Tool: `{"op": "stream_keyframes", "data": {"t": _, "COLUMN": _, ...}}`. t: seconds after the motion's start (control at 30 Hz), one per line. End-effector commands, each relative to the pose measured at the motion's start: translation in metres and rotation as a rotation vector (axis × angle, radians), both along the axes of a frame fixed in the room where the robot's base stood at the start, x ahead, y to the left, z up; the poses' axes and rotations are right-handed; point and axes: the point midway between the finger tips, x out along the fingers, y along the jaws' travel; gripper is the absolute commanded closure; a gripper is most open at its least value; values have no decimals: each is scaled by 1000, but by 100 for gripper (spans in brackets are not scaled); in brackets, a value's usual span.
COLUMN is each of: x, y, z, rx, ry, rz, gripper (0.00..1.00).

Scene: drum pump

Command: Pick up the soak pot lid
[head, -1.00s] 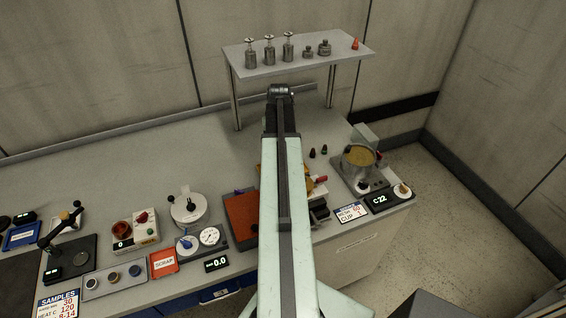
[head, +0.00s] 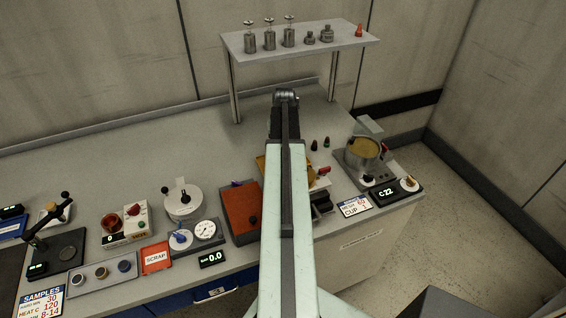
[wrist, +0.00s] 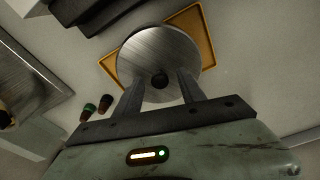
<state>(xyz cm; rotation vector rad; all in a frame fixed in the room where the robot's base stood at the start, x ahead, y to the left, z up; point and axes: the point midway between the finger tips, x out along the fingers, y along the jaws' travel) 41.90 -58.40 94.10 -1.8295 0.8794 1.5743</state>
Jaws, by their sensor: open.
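In the head view my arm hides the lid and the gripper; part of the tray (head: 262,167) shows. The soak pot (head: 362,156) stands uncovered at the right, with yellowish contents.
Two small dark bottles (head: 320,144) stand between the tray and the pot. A shelf (head: 345,40) with metal weights (head: 269,40) rises behind. The back left of the bench is clear.

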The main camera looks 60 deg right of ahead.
Motion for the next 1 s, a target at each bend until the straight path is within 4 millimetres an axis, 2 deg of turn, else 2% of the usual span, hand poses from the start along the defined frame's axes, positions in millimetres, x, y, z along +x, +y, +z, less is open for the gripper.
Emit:
{"op": "stream_keyframes", "data": {"t": 0.13, "x": 0, "y": 0, "z": 2, "rx": 0, "ry": 0, "rz": 0, "gripper": 53}}
{"op": "stream_keyframes", "data": {"t": 0.17, "x": 0, "y": 0, "z": 2, "rx": 0, "ry": 0, "rz": 0, "gripper": 58}}
{"op": "stream_keyframes", "data": {"t": 0.3, "x": 0, "y": 0, "z": 2, "rx": 0, "ry": 0, "rz": -1, "gripper": 97}}
{"op": "stream_keyframes", "data": {"t": 0.33, "x": -1, "y": 0, "z": 2, "rx": 0, "ry": 0, "rz": -1, "gripper": 100}}
{"op": "stream_keyframes", "data": {"t": 1.0, "x": -1, "y": 0, "z": 2, "rx": 0, "ry": 0, "rz": -1, "gripper": 100}}
